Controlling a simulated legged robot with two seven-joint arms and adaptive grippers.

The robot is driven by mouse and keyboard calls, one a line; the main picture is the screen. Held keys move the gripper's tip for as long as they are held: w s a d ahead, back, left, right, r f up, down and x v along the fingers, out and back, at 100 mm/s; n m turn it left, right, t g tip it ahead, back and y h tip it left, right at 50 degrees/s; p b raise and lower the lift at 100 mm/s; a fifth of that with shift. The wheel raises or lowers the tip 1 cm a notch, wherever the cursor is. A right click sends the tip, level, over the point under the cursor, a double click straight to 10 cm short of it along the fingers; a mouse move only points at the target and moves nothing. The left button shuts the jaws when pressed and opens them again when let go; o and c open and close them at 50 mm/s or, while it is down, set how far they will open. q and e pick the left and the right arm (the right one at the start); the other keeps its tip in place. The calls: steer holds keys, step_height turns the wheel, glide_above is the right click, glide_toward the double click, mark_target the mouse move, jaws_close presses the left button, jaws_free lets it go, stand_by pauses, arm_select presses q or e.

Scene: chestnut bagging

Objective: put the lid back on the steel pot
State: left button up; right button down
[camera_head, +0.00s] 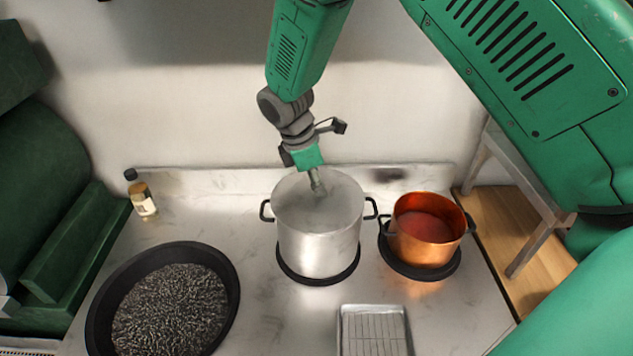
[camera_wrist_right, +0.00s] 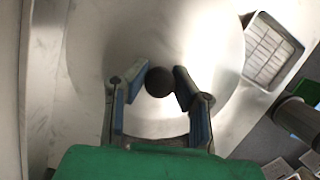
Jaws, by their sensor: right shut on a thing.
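The steel pot (camera_head: 320,252) stands upright on a black round burner at the middle of the counter. The round steel lid (camera_head: 347,200) lies across the pot's mouth; I cannot tell whether it is fully seated on the rim. My right gripper (camera_head: 319,187) reaches down from above to the lid's centre. In the right wrist view, its two blue-padded fingers stand on either side of the lid's dark round knob (camera_wrist_right: 159,82), with the lid (camera_wrist_right: 212,50) spread out below. My right gripper is shut on the lid by this knob. My left gripper is not in view.
A copper pot (camera_head: 424,245) with red contents stands on a burner close at the right. A black pan (camera_head: 233,300) of dark grains is at the front left. A metal tray (camera_head: 372,309) lies in front, and a small bottle (camera_head: 143,199) stands at the back left.

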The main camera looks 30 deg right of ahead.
steer(key=shift+d, duration=0.1)
steer(key=c, duration=0.8)
jaws_free()
steer(key=shift+r, duration=0.1)
steer(key=shift+r, duration=3.4)
jaws_close()
steer(key=shift+f, duration=0.2)
